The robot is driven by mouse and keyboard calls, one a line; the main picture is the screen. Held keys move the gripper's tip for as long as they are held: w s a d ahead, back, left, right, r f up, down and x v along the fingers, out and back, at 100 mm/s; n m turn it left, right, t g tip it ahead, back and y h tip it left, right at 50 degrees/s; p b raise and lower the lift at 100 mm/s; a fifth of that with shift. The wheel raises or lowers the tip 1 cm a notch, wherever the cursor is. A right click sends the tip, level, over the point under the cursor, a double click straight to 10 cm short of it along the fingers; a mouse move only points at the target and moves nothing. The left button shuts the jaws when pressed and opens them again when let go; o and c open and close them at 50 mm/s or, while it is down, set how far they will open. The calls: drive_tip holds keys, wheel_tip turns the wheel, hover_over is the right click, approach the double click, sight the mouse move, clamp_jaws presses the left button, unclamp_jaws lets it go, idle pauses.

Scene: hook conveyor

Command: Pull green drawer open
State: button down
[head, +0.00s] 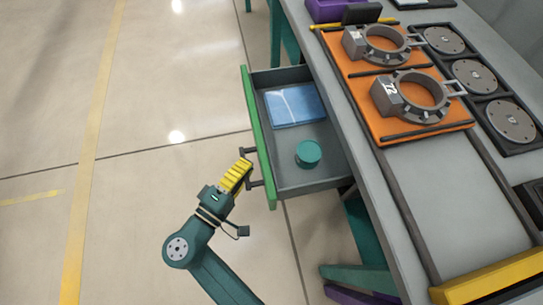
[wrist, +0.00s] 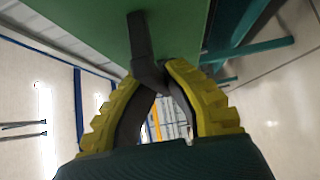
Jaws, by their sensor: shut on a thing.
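The green drawer (head: 258,150) stands out from the left side of the workbench, with its grey inside showing. In it lie a blue flat packet (head: 295,106) and a teal round container (head: 308,153). My gripper (head: 245,166), with yellow fingers, is at the dark handle on the drawer's green front. In the wrist view my gripper (wrist: 160,75) is shut on the dark handle (wrist: 140,45), and the green front (wrist: 85,25) fills the top. The far end of the handle is partly hidden by the fingers.
The workbench (head: 440,190) holds an orange tray (head: 433,136) with two grey ring clamps (head: 418,98) and several grey discs (head: 510,121) on a dark rack. A yellow bar (head: 490,278) crosses the near end. The floor left of the drawer is clear.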

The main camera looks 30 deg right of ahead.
drive_tip(key=shift+w+a+f+b, duration=0.15)
drive_tip(key=shift+w+a, duration=0.25)
drive_tip(key=shift+a, duration=0.75)
drive_tip(key=shift+w+a+r+b, duration=0.1)
drive_tip(key=shift+w+a+b, duration=0.25)
drive_tip(key=shift+a, duration=0.75)
drive_tip(key=c, duration=1.1)
unclamp_jaws()
drive_tip(key=shift+w, duration=0.15)
drive_tip(key=v, duration=1.2)
